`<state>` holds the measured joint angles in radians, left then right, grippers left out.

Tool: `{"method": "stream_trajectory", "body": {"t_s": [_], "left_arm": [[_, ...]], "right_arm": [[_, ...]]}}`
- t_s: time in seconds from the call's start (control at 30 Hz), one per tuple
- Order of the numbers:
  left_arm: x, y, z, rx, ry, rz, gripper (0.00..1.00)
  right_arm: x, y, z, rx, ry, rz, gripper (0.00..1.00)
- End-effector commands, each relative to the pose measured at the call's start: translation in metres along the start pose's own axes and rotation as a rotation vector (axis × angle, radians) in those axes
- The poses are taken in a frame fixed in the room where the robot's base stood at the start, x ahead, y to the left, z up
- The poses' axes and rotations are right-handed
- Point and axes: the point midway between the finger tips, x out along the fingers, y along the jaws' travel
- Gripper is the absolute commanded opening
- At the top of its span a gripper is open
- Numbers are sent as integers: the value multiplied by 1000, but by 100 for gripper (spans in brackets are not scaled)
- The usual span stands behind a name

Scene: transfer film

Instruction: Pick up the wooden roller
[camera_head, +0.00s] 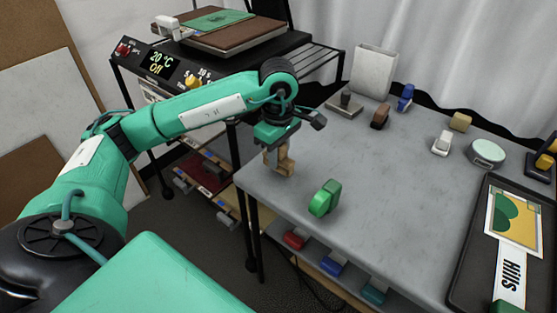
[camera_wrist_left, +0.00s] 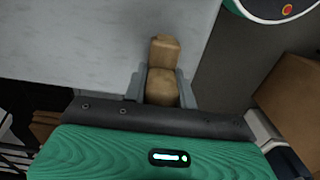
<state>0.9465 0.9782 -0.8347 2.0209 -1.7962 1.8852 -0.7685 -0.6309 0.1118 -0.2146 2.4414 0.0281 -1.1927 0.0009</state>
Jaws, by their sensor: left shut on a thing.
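The wooden roller (camera_head: 286,163) is light brown and blocky, near the left corner of the grey table. My left gripper (camera_head: 277,151) points down from above and is shut on it. In the left wrist view the wooden roller (camera_wrist_left: 164,53) sits between the two grey fingers of the gripper (camera_wrist_left: 164,90), its far end sticking out past them. Part of it is hidden by the fingers. I cannot tell whether its lower end touches the table. My right gripper is not in view.
A green roller (camera_head: 325,198) stands on the grey table (camera_head: 385,185) to the right of the gripper. Several small tools and a white container (camera_head: 373,71) stand at the back. A black tray (camera_head: 465,240) with a printed picture lies at the right. The table's middle is clear.

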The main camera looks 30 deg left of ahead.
Motion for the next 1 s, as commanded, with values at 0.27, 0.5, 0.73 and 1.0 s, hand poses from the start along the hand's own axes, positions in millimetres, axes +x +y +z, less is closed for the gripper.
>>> {"method": "stream_trajectory", "body": {"t_s": [0.27,0.5,0.73,1.0], "left_arm": [[-91,1,0,2,0,9,3],[-138,1,0,-1,1,5,3],[-162,0,0,0,1,3,3],[-170,0,0,0,0,0,3]], "right_arm": [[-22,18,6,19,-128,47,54],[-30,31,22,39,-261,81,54],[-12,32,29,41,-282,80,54],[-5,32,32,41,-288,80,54]]}}
